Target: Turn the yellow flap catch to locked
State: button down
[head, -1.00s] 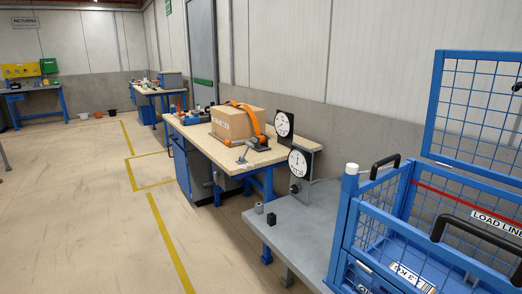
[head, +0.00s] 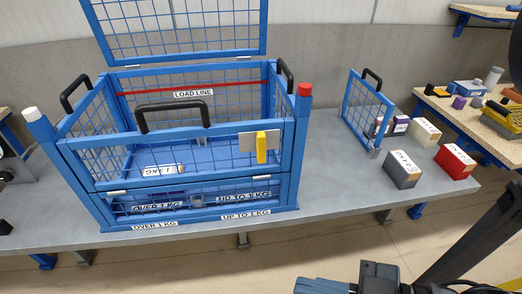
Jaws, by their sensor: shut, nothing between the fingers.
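The yellow flap catch (head: 261,147) is on the right part of the blue wire cage's front, in the head view. It is a bar standing upright against a pale grey plate (head: 244,142). Whether this position is locked or unlocked cannot be read from here. The blue cage (head: 289,165) stands on a grey table, with its mesh lid (head: 180,30) raised at the back. A black handle (head: 172,112) crosses the front. Parts of my arm show at the bottom edge, well below and apart from the catch; my gripper's fingertips are not visible.
The grey table (head: 330,190) has boxes to the right, including a grey one (head: 403,172) and a red one (head: 455,163). A separate blue mesh panel (head: 362,105) with a black handle stands upright between cage and boxes. The floor in front is clear.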

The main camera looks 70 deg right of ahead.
aim_at(261, 135)
jog(key=k+j+z, duration=0.15)
jog(key=z, duration=0.25)
jog(key=k+z, duration=0.4)
